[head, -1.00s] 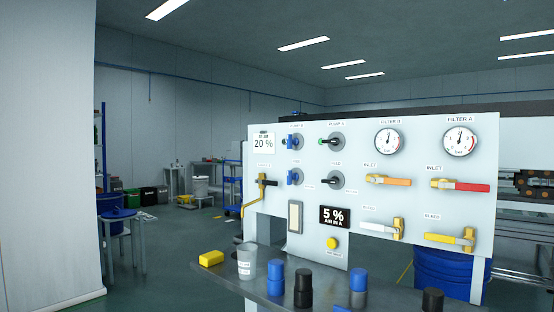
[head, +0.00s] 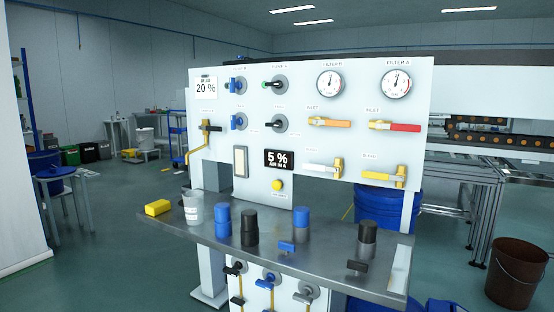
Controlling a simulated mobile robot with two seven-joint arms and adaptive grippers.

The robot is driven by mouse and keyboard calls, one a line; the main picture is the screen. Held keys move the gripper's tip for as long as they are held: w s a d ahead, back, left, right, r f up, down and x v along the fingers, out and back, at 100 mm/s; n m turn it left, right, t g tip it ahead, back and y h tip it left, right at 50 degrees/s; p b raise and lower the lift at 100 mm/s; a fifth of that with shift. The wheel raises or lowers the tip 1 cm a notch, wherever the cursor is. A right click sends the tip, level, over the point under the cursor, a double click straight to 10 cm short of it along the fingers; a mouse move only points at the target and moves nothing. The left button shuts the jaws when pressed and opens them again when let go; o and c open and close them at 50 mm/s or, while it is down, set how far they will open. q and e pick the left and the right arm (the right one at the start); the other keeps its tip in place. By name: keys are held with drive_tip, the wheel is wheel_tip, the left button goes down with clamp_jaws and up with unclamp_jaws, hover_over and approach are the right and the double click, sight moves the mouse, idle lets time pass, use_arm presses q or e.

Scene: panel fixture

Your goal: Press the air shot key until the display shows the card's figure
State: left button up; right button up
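The display (head: 279,159) on the white panel (head: 232,105) reads "5 %" with "AIR IN A" below it. Neither of my grippers shows in the head view.
A steel shelf (head: 330,262) juts out below the panel, bearing a yellow block (head: 158,208), a translucent cup (head: 193,208) and several blue and black cylinders. Valves and knobs crowd the panel and the shelf's underside. A brown bucket (head: 514,272) stands on the floor at right.

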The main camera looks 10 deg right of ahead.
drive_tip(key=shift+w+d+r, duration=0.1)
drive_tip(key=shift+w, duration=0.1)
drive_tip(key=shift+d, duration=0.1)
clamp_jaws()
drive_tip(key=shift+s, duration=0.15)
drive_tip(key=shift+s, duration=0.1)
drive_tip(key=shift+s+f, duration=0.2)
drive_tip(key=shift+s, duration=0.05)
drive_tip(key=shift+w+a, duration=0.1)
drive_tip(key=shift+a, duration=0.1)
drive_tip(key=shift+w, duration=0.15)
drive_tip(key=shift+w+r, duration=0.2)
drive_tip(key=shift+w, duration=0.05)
